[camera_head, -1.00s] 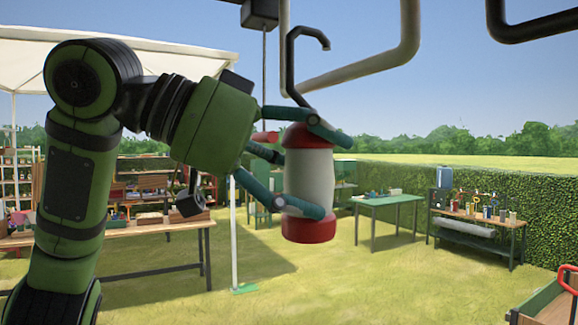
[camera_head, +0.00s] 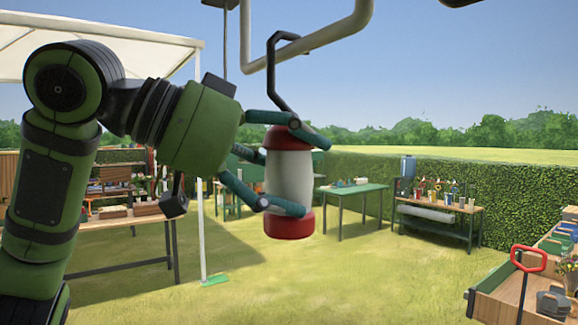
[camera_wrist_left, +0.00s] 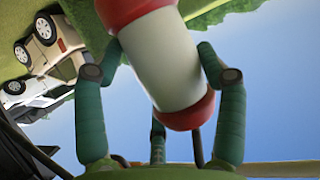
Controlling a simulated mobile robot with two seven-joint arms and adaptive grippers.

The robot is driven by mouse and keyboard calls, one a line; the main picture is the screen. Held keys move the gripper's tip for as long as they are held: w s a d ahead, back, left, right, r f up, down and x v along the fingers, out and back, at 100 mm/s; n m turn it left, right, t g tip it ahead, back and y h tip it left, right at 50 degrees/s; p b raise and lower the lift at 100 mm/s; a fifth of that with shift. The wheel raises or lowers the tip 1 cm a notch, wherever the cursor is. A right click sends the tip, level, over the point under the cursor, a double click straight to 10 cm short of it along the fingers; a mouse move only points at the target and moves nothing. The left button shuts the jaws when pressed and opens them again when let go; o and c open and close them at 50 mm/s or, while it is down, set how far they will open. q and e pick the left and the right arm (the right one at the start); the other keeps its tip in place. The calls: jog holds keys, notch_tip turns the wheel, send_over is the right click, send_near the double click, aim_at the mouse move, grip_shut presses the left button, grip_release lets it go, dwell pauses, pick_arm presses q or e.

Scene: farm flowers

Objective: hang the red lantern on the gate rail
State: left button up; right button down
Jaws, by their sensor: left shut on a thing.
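The red lantern (camera_head: 289,224) has a pale middle between red ends and a tall black hook on top; it hangs upright in the head view. My left gripper (camera_head: 303,172) is shut around its body, and the lantern also shows between the fingers in the left wrist view (camera_wrist_left: 160,55). A pale bent pipe (camera_head: 335,32) crosses the top of the head view and looks like the gate rail, though I cannot be sure. The hook overlaps it in the picture; I cannot tell whether they touch. My right gripper is not in view.
A green table (camera_head: 352,190) and a potting bench (camera_head: 440,208) stand behind, before a hedge (camera_head: 515,205). A wooden cart (camera_head: 492,306) with a red handle is at lower right. A white canopy (camera_head: 110,32) is at upper left. Open grass lies between.

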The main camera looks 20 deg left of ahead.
pick_arm(q)
jog(key=shift+f, duration=0.35)
dwell(0.8)
jog(key=o, duration=1.7)
jog(key=shift+c, duration=0.4)
jog(key=s+a+f+b, duration=0.1)
jog(key=s+a+b, duration=0.1)
jog(key=s+a, duration=0.7)
jog(key=shift+s+a+f+b, duration=0.2)
jog(key=shift+a+b, duration=0.1)
jog(key=shift+a, duration=0.5)
dwell(0.4)
dwell(0.3)
